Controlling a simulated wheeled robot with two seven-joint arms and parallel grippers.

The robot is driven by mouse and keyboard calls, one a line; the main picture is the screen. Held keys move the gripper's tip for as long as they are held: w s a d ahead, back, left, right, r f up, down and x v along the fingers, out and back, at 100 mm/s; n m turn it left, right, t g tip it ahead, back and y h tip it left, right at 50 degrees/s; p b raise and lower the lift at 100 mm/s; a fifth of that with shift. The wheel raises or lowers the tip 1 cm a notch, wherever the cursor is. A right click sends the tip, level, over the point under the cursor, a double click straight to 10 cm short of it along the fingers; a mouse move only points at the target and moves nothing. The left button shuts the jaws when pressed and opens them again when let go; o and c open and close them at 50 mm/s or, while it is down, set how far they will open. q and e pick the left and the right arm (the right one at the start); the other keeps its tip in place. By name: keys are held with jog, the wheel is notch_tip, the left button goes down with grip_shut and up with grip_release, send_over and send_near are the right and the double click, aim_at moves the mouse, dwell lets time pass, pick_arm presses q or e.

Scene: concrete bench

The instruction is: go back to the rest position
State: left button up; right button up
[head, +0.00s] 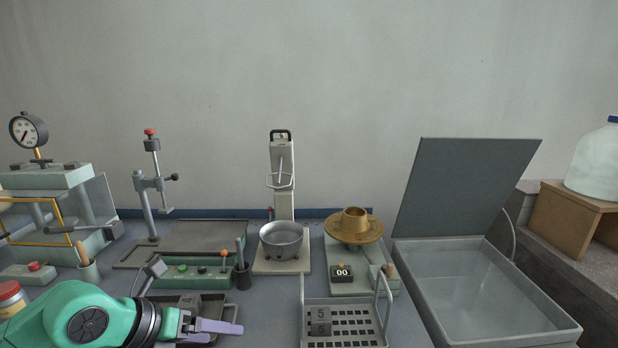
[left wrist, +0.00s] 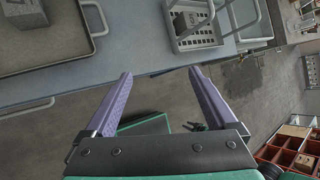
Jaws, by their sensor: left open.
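My left gripper (head: 218,328) reaches in from the lower left in the head view, low over the front of the bench. Its pale purple fingers point right, near a dark shallow tray (head: 232,305). In the left wrist view the two fingers of my left gripper (left wrist: 160,73) stand wide apart with nothing between them. Past the fingertips lie the bench's front edge and the floor. My right gripper is in neither view.
A perforated basket (head: 308,337) holding a grey block stands right of my gripper. Behind are a green control box (head: 180,285), a metal bowl (head: 281,241) and a brass part (head: 354,222). An open-lidded basin (head: 565,331) stands at right.

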pick_arm(q)
jog(key=d+r+n+t+h, duration=0.1)
jog(key=d+r+t+h, duration=0.1)
jog(key=d+r+h, duration=0.4)
notch_tip(320, 180, up, 8)
jog(key=w+n+t+h, duration=0.1)
jog(key=w+n+t, duration=0.2)
jog(key=n+t, duration=0.45)
jog(key=w+a+f+n+y, duration=0.1)
jog(key=a+f+n+y, duration=1.25)
jog(key=n, duration=0.75)
jog(key=s+a+f+n+g+y, duration=0.3)
jog(key=s+f+g, duration=0.2)
jog(key=f, duration=0.5)
jog(key=s+d+f+n+g+h, duration=0.2)
jog(key=s+d+f+g+h, duration=0.15)
jog(key=s+f+g, duration=0.55)
jog(key=s+d+f, duration=0.1)
jog(key=s+f, duration=0.2)
jog(key=f, duration=0.9)
jog(key=s+f, duration=0.3)
jog(key=f, duration=0.9)
jog(key=s+a+f, duration=0.2)
jog(key=s+f, duration=1.3)
jog(key=s, duration=0.2)
jog(key=shift+s+a+m+g, duration=0.2)
jog(key=shift+a+m+g, duration=0.15)
jog(key=shift+a, duration=0.05)
